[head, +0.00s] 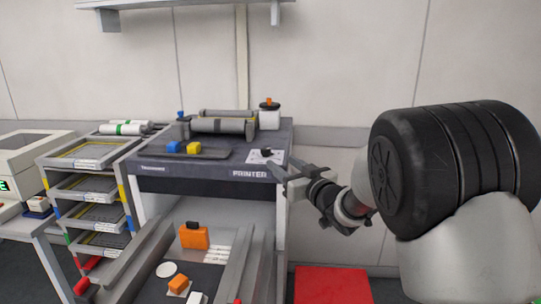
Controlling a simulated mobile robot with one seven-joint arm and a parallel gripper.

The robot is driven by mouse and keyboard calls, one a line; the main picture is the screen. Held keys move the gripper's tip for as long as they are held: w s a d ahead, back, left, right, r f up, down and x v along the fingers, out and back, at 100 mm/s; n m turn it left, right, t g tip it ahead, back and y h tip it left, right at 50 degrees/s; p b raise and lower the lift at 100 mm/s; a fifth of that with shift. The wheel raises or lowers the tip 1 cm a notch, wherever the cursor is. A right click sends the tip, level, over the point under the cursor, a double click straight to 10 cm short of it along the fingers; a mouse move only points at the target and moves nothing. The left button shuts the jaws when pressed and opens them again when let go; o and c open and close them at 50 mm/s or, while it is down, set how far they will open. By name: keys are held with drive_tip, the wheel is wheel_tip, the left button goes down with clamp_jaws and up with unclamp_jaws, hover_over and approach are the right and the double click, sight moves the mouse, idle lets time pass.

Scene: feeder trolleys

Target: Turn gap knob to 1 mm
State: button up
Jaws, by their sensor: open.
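A small black knob (266,152) sits on a white marked plate (258,159) at the front right of the printer's dark top (210,136). It looks like the gap knob, but its marks are too small to read, so its setting cannot be told. My gripper (280,170) is open and empty. It reaches in from the right, and its fingers are close to the plate at the printer's front right corner. Whether a finger touches the plate or knob cannot be told from this view.
Grey rollers (222,126), a white bottle (269,118) and blue and yellow blocks (184,147) stand on the printer. A tray rack (88,152) is to the left. Below are grey rails (243,262) and an orange block (194,238). A red mat (332,285) lies on the floor.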

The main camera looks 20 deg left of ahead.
sight(269, 152)
drive_tip(key=x, duration=0.9)
drive_tip(key=c, duration=1.1)
drive_tip(key=shift+o, duration=0.2)
drive_tip(key=shift+w+d+r+p, duration=0.1)
drive_tip(key=shift+p, duration=0.25)
